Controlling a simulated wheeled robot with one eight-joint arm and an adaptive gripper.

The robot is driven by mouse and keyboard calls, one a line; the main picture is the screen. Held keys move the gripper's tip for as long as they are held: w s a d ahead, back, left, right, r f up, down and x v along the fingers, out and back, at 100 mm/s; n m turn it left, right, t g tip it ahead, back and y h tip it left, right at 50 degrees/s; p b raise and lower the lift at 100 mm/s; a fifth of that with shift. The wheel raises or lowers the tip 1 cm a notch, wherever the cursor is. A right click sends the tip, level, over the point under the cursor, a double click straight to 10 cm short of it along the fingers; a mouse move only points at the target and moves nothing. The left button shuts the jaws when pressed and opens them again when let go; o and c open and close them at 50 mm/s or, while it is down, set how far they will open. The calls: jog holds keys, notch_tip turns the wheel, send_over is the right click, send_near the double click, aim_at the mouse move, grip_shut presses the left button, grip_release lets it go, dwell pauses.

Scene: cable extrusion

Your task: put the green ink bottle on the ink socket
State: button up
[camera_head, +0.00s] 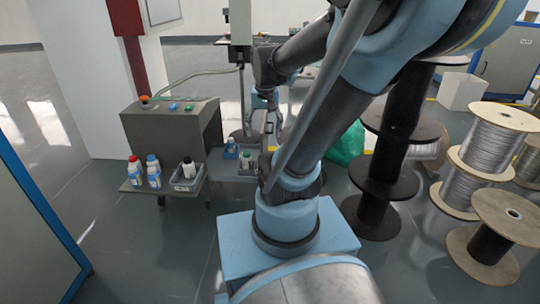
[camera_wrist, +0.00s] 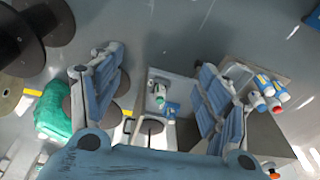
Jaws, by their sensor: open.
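That blue part also shows in the head view (camera_head: 231,151). I cannot tell for sure which part is the ink socket, or whether the bottle sits in it. My gripper (camera_head: 262,130) hangs above this platform. In the wrist view my gripper (camera_wrist: 162,60) has its two fingers wide apart, with nothing between them; the bottle lies below.
A green bag (camera_head: 347,145) and dark spools (camera_head: 377,182) stand at right. Floor at left is clear.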

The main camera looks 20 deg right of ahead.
jog(key=s+f+n, duration=0.2)
jog(key=s+f, duration=0.3)
jog(key=s, duration=0.4)
jog(key=shift+f+n, duration=0.2)
jog(key=shift+n, duration=0.2)
jog(key=shift+w+f, duration=0.2)
jog(key=shift+w, duration=0.25)
jog(key=shift+c, duration=0.6)
